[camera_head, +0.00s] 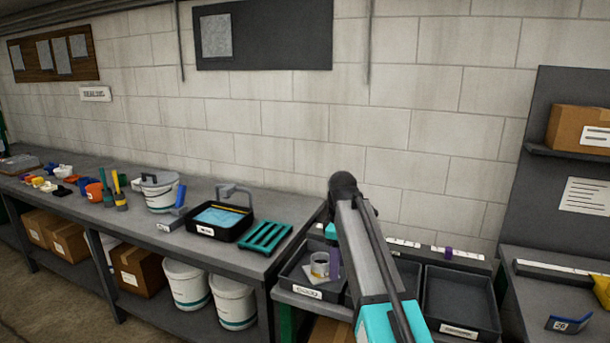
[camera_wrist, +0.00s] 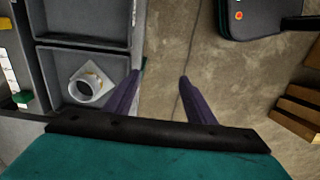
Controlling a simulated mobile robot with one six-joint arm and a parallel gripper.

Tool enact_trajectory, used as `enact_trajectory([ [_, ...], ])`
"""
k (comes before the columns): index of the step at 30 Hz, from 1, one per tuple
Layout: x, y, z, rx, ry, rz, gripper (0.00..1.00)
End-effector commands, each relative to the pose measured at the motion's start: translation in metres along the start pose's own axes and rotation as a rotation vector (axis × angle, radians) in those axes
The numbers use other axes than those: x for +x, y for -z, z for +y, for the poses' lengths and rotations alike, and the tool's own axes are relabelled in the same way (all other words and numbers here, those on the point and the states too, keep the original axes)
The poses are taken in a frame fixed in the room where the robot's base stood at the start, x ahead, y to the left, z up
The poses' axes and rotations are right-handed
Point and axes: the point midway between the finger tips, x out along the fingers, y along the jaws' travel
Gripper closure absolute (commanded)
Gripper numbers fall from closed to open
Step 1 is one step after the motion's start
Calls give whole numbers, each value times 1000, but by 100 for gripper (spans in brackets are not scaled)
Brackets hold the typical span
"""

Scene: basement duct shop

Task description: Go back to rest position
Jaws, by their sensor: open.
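My gripper (camera_wrist: 159,76) shows in the wrist view with two purple fingers spread apart and nothing between them. Its tips are over the edge of a grey tray and the bare floor. In the head view my arm rises in front of the trays and hides part of them, and a purple finger (camera_head: 335,264) shows just left of the arm. A white and grey ring-shaped part (camera_head: 320,264) lies in the left tray (camera_head: 292,276); it also shows in the wrist view (camera_wrist: 86,86), left of the fingers and apart from them.
A dark, apparently empty tray (camera_head: 460,296) stands right of my arm. The long bench at left holds a black basin (camera_head: 215,220), a green rack (camera_head: 265,236), a white bucket (camera_head: 160,192) and several small items. A shelf with a cardboard box (camera_head: 577,127) stands at right.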

Motion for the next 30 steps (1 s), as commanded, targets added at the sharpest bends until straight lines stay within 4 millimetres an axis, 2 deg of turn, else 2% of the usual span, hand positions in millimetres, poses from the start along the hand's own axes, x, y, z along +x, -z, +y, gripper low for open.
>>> enact_trajectory([
  [8, 21, -3, 0, 5, 25, -14, 50],
  [17, 60, -10, -3, 12, 72, -39, 50],
  [23, 104, -21, -12, 19, 126, -68, 50],
  [30, 178, -44, -38, 31, 217, -115, 50],
])
